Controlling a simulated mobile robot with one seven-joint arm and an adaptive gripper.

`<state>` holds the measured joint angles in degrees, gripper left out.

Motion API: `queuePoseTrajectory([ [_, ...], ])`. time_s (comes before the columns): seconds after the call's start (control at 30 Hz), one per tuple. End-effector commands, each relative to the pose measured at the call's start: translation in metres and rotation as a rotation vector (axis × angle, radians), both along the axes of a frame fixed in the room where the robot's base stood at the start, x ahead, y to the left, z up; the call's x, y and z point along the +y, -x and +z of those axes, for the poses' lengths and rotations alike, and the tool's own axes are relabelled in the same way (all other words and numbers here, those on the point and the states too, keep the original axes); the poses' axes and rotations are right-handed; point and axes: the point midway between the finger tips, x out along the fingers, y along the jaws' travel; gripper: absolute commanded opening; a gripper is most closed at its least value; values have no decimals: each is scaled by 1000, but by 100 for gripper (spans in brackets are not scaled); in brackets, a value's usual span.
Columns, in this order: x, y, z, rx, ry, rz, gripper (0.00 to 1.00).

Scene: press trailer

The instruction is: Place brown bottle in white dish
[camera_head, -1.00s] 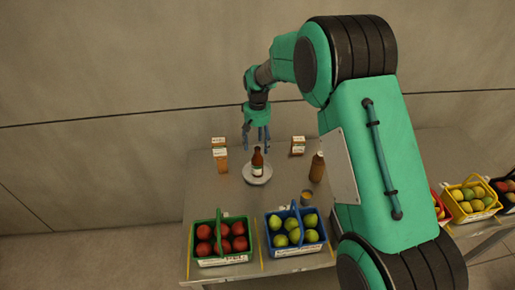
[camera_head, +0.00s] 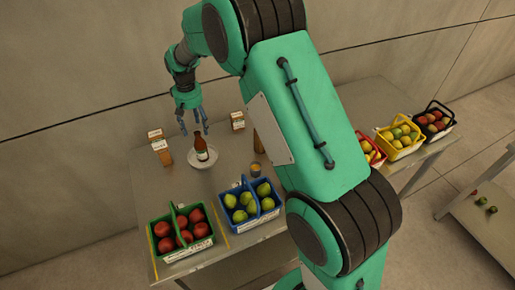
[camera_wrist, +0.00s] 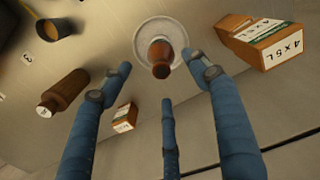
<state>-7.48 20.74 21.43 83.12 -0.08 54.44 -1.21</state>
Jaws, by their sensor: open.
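The brown bottle (camera_head: 201,148) stands upright in the white dish (camera_head: 203,164) on the metal table. In the wrist view the bottle (camera_wrist: 160,58) shows inside the dish's round rim (camera_wrist: 143,32). My gripper (camera_head: 193,128) is open and empty, its blue fingers above and just behind the bottle, apart from it. In the wrist view the open fingers (camera_wrist: 163,90) frame nothing, with the bottle ahead of them. A second, larger brown bottle (camera_wrist: 62,92) stands to one side; in the head view it is mostly hidden behind my arm (camera_head: 258,142).
Small cartons (camera_head: 160,147) (camera_head: 237,121) stand near the dish, and a small cup (camera_head: 255,169) is to its right. A green basket of red fruit (camera_head: 180,232) and a blue basket of green fruit (camera_head: 248,204) line the front. More baskets (camera_head: 398,137) stand on the right.

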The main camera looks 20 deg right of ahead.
Motion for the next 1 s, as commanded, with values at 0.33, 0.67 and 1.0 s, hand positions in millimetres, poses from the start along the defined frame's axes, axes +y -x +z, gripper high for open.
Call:
queuePoseTrajectory([
  [0.33, -17, 39, 74, -62, -8, -19, 61],
  [0.67, -41, 114, 162, -150, -17, -47, 61],
  [1.0, -62, 205, 225, -242, -25, -75, 61],
])
